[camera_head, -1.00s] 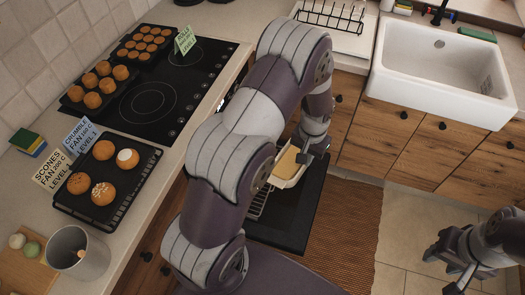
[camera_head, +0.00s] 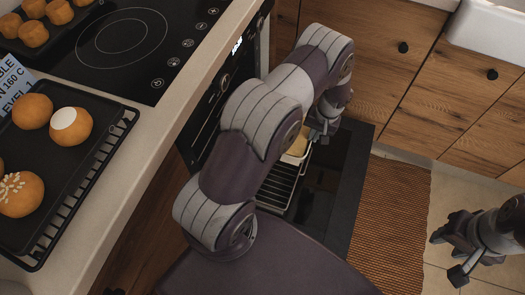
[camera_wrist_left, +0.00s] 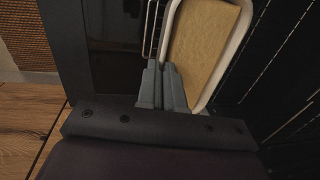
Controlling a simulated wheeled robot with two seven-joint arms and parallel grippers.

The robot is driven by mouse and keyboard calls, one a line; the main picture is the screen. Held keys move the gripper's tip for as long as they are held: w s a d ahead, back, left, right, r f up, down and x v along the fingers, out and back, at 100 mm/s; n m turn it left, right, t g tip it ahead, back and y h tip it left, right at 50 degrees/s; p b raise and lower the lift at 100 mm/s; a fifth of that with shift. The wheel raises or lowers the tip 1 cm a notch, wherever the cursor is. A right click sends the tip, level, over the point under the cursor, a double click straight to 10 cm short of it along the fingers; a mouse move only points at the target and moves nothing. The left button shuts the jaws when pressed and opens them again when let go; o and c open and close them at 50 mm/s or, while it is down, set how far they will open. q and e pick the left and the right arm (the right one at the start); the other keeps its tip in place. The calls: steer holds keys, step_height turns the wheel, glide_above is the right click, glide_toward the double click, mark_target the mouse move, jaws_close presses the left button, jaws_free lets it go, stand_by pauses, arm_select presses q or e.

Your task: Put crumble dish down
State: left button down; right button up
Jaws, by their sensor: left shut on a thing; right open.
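The crumble dish (camera_head: 298,147) is a white dish with a tan filling, mostly hidden behind my left arm in the head view. It sits at or just over the wire oven rack (camera_head: 278,187), in front of the oven opening; I cannot tell if it touches the rack. My left gripper (camera_head: 319,134) is shut on the dish's edge. In the left wrist view the gripper fingers (camera_wrist_left: 165,85) pinch the near left rim of the dish (camera_wrist_left: 203,42). My right gripper (camera_head: 450,257) is open and empty over the floor at the right.
The open oven door (camera_head: 335,185) lies below the rack. A tray (camera_head: 75,165) of buns is on the counter at the left, with a black hob (camera_head: 125,40) behind it. Wooden cabinets (camera_head: 355,60) stand beyond the door. A brown mat (camera_head: 390,210) covers the floor.

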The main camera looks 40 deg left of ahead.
arm_select(q)
steer(key=s+a+f+b, duration=0.1)
steer(key=a+f, duration=0.2)
steer(key=s+a+f, duration=0.1)
steer(key=a+f, duration=0.2)
steer(key=a, duration=0.1)
steer(key=s+a+f+b, duration=0.1)
steer(key=a+f, duration=0.2)
steer(key=f, duration=0.1)
steer(key=shift+a+f+b, duration=0.1)
steer(key=shift+a+b, duration=0.2)
steer(key=shift+f, duration=0.1)
steer(key=shift+f, duration=0.1)
